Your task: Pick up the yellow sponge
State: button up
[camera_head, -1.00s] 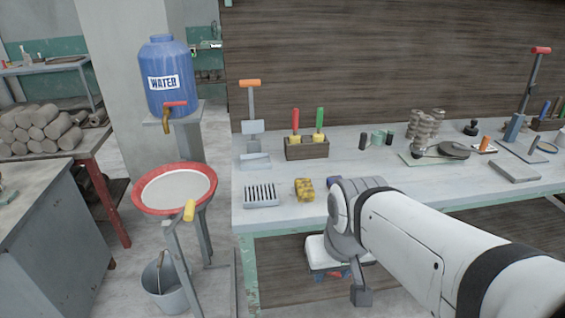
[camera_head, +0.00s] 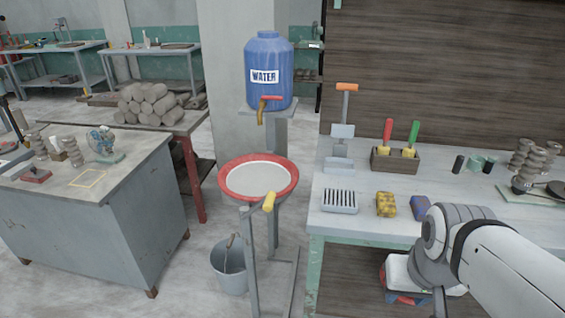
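The yellow sponge (camera_head: 386,204), a block with dark patches, lies on the pale workbench (camera_head: 345,228) near its front edge. It sits between a grey slotted dish and a blue-and-brown block, apart from both. My arm comes in from the right, and its bulky joint is to the right of the sponge. My gripper (camera_head: 440,302) seems to hang low by the bench front, at the bottom of the view. Its fingers are not clearly visible, so I cannot tell whether it is open. The sponge is in full view and nothing touches it.
The slotted dish (camera_head: 340,201) is left of the sponge, the blue-and-brown block (camera_head: 420,208) right. A wooden tool box (camera_head: 394,162) stands behind. Left are a red-rimmed basin (camera_head: 225,186), a bucket (camera_head: 229,268) and a grey cabinet (camera_head: 90,235). Floor shows between cabinet and bench.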

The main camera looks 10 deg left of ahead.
aim_at(386, 207)
jog(key=z, duration=0.35)
jog(key=i, duration=1.05)
jog(key=u, duration=0.35)
